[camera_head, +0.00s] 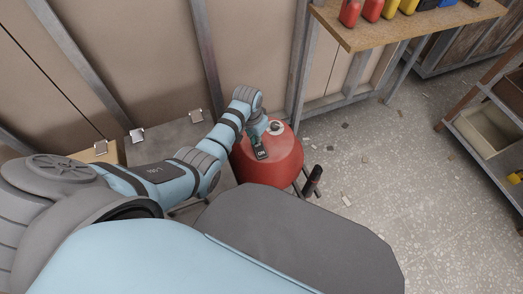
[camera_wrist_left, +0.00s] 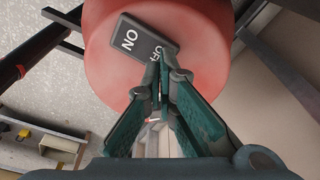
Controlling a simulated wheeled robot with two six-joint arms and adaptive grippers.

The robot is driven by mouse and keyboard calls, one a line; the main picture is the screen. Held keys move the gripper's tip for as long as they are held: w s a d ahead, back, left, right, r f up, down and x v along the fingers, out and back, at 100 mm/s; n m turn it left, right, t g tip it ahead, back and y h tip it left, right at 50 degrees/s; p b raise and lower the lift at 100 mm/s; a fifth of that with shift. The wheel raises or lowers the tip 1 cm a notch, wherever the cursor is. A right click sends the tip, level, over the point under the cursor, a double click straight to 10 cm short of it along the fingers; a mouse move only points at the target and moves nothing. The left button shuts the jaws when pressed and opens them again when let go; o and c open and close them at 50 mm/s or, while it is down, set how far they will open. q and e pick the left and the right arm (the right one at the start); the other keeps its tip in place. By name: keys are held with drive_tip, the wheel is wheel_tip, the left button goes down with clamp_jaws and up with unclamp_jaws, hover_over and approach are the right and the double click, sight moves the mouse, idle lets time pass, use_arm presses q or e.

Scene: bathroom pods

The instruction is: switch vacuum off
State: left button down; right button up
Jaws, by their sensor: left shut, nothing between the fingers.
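The vacuum (camera_head: 283,165) is a red round-topped canister standing on the floor. A dark switch plate (camera_head: 261,153) on its top shows white lettering. In the left wrist view the switch plate (camera_wrist_left: 140,36) reads "ON" at one end and "OFF" at the other, the "OFF" partly hidden by my fingers. My left gripper (camera_wrist_left: 163,75) is shut and empty, with its tips at the "OFF" end. They look close to or touching the plate; I cannot tell which. In the head view the left gripper (camera_head: 257,140) is over the vacuum's top, beside the plate. My right gripper is out of view.
A wooden workbench (camera_head: 375,40) with red and yellow containers stands at the back. Metal wall posts are behind the vacuum. A dark hose end or handle (camera_head: 312,181) is beside the vacuum. Shelving (camera_head: 490,125) stands at the right. The speckled floor between is mostly open, with small scraps.

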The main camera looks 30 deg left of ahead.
sight(257, 145)
use_arm(q)
drive_tip(key=shift+f+b, duration=0.8)
drive_tip(key=shift+f, duration=0.3)
idle(0.8)
drive_tip(key=shift+r, duration=0.1)
wheel_tip(257, 145, up, 7)
drive_tip(key=p, duration=0.8)
drive_tip(key=shift+r, duration=0.1)
